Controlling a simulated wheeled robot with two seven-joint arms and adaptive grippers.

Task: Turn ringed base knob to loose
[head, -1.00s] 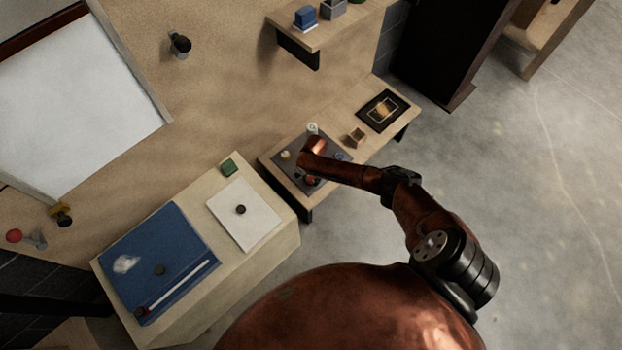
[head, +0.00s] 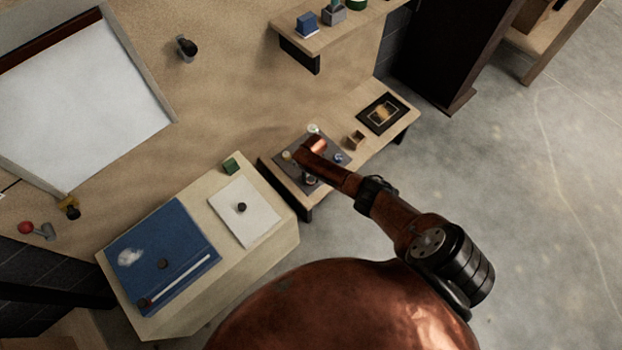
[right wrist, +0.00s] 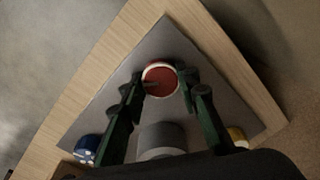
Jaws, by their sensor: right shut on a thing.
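The ringed knob (right wrist: 160,81), a red disc with a white ring around it, sits on a dark grey base plate (right wrist: 105,115) in the right wrist view. In the head view the knob (head: 310,180) shows at the plate's near corner. My right gripper (right wrist: 163,82) has its two dark green fingers on opposite sides of the knob, shut on it. In the head view my wrist hides most of this gripper. A mark on the knob is too small to read. My left gripper is not in view.
A blue knob (right wrist: 87,148), a yellow knob (right wrist: 237,137) and a grey cylinder (right wrist: 161,138) are close to my fingers. A pale round piece (head: 313,129) stands at the plate's far corner. A small wooden box (head: 355,139) and a black framed panel (head: 383,113) lie farther right.

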